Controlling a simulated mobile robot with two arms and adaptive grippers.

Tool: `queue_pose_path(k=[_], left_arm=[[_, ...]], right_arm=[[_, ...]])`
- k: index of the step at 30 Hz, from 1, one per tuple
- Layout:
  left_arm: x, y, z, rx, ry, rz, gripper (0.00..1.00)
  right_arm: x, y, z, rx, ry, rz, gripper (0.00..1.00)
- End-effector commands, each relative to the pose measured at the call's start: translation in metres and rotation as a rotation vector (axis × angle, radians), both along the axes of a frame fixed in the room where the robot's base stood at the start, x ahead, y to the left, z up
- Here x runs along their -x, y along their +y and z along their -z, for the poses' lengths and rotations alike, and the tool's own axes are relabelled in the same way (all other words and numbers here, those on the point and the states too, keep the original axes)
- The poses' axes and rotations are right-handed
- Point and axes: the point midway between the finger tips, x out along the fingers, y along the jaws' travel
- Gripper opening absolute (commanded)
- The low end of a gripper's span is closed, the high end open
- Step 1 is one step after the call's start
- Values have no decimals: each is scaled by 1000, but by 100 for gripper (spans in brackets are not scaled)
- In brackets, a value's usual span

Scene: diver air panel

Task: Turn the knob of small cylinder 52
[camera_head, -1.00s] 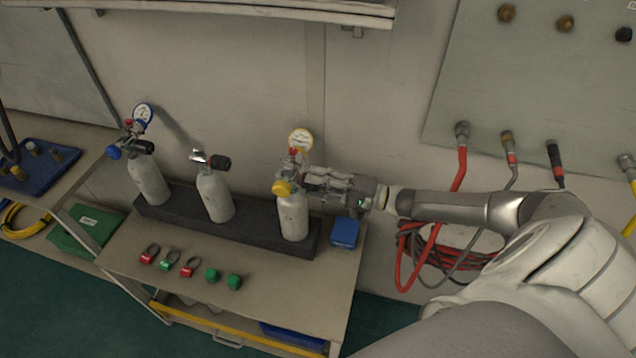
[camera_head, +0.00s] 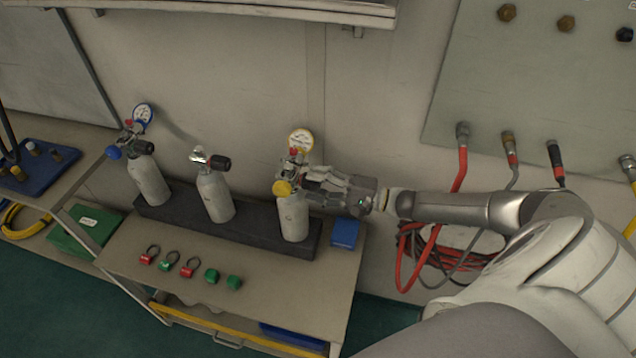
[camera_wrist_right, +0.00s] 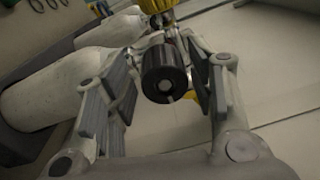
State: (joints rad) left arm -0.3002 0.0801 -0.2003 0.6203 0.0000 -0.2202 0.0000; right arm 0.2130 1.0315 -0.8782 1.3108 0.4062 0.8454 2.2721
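Three white cylinders stand in a dark rack in the head view: left (camera_head: 149,180), middle (camera_head: 215,196) and right (camera_head: 293,217). Their numbers are not readable, so I cannot tell which is 52. The right one carries a yellow regulator part (camera_head: 282,188) and a yellow-rimmed gauge (camera_head: 301,140). My right gripper (camera_head: 312,186) is at this cylinder's valve, coming from the right. In the right wrist view a black round knob (camera_wrist_right: 165,72) sits between its two spread finger pads, with gaps on both sides. My left gripper is not in view.
The dark rack (camera_head: 180,218) stands on a bench (camera_head: 260,285). Several red and green fittings (camera_head: 189,267) lie in front of it. A blue box (camera_head: 345,233) is just right of the rack. Hoses (camera_head: 430,250) hang on the wall beneath my right arm.

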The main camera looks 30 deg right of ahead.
Motion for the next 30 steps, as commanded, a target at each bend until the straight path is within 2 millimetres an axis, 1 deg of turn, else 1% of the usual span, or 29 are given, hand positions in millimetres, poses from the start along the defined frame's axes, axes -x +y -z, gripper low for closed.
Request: queue_pose_path(k=[9, 13, 17, 24, 30], left_arm=[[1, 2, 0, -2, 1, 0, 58], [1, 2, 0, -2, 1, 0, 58], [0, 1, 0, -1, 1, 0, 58], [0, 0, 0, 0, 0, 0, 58], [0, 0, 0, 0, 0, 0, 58]], right_arm=[[0, -1, -2, 0, -4, 2, 58], [6, -7, -1, 1, -2, 1, 58], [23, -22, 1, 4, 0, 3, 58], [63, -55, 3, 3, 2, 1, 58], [84, -73, 4, 2, -1, 1, 58]])
